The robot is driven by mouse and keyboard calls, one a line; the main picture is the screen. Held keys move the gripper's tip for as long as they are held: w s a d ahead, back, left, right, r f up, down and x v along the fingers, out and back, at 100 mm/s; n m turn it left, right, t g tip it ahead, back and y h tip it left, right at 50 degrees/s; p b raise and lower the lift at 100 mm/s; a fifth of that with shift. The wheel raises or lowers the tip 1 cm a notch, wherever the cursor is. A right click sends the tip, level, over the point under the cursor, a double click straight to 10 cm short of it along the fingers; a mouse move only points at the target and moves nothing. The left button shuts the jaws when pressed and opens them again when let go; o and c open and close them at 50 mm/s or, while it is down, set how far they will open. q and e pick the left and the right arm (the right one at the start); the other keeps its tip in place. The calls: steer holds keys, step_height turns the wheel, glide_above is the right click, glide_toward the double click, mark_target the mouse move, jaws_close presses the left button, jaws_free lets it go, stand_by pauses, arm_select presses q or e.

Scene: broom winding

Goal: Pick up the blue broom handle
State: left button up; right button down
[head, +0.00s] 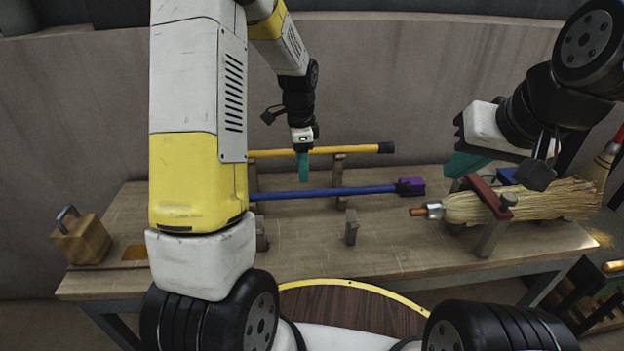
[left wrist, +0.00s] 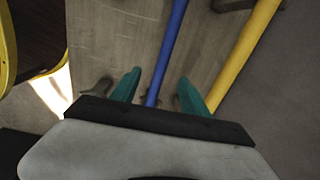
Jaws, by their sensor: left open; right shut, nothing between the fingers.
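My left gripper (head: 303,178) points down just above or at the handle, with teal fingers. In the left wrist view the open fingers (left wrist: 160,77) stand either side of the line of the blue handle (left wrist: 168,50). I cannot tell exactly how high they are over it. My arm hides the handle's left end in the head view. My right gripper (head: 466,164) is shut and empty, near the straw broom head.
A yellow handle (head: 330,151) with a black end lies behind the blue one; it also shows in the left wrist view (left wrist: 236,62). The straw broom head (head: 540,202) sits in a red-topped clamp (head: 487,194) at right. A wooden block (head: 80,240) stands at left. The bench front (head: 300,245) is mostly clear.

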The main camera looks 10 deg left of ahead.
mark_target(296, 195)
arm_select(q)
steer(key=shift+m, duration=0.3)
steer(key=f, duration=0.9)
steer(key=shift+w+f, duration=0.25)
steer(key=shift+w, duration=0.1)
steer(key=shift+c, duration=0.2)
jaws_close()
